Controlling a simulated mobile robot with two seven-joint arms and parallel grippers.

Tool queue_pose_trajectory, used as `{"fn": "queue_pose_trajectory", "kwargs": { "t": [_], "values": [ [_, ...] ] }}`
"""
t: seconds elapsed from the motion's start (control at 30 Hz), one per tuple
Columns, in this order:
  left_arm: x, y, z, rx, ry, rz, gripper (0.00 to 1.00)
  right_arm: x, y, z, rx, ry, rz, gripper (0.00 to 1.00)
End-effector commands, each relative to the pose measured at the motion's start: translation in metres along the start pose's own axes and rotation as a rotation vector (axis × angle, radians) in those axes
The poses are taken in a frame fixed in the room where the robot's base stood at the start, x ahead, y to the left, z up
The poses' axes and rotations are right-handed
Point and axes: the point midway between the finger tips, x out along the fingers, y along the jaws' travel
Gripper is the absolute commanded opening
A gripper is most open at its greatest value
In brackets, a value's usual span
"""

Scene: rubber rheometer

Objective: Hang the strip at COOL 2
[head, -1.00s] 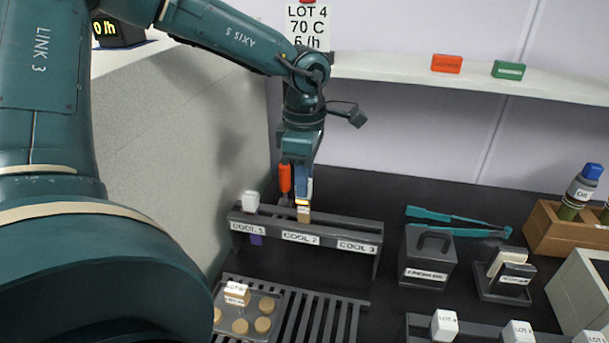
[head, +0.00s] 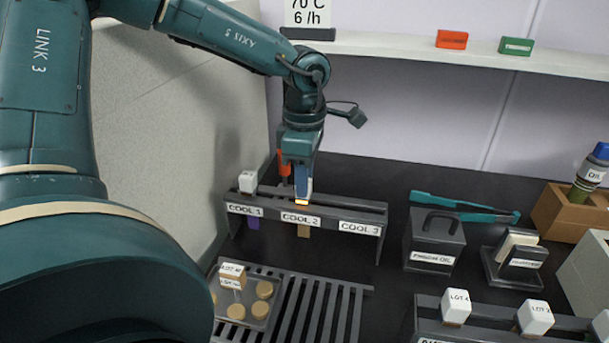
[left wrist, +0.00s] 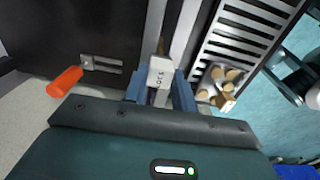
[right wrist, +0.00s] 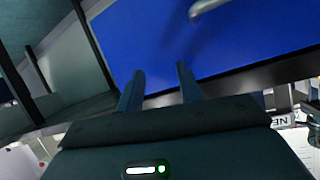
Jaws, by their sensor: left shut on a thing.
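The cooling rack (head: 275,205) has front labels COOL 1, COOL 2 and COOL 3. My left gripper (head: 302,196) is directly above the COOL 2 label, pointing down. It is shut on the strip's white lettered head, seen between the blue fingers in the left wrist view (left wrist: 160,76). The tan strip (head: 303,230) shows below the rack's top bar at COOL 2, hanging down. Whether the head rests on the bar is hidden by the fingers. My right gripper (right wrist: 158,88) is open and empty, in front of a blue panel.
Another strip, with a white head (head: 248,182) and purple body (head: 253,223), hangs at COOL 1. An orange-handled tool (left wrist: 66,81) is close behind the rack. A tray (head: 262,322) with tan discs lies in front, on a slatted grate (head: 334,310). COOL 3 looks empty.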

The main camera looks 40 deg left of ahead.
Motion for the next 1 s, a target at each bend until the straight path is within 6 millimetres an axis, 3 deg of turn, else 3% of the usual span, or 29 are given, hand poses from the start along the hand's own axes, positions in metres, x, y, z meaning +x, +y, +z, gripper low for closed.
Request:
{"fn": "queue_pose_trajectory", "kwargs": {
  "t": [0.03,0.07,0.33,0.67,1.0],
  "values": [
    [0.003,0.0,0.0,0.0,0.0,0.0,0.04,0.001,0.001,0.001,0.0,0.005,0.001,0.36],
    [0.001,0.0,0.0,0.0,0.0,0.0,0.29,-0.001,0.001,-0.001,0.0,0.006,0.002,0.36],
    [0.001,0.0,0.0,0.0,0.0,0.0,0.51,-0.001,0.001,-0.001,-0.001,0.003,0.003,0.36],
    [-0.003,0.0,0.0,0.0,-0.001,0.001,0.52,-0.002,0.001,-0.001,-0.001,-0.001,0.004,0.36],
    [-0.036,0.0,0.001,-0.001,-0.002,0.001,0.52,-0.009,-0.002,-0.017,-0.002,-0.003,0.004,0.36]
  ]
}}
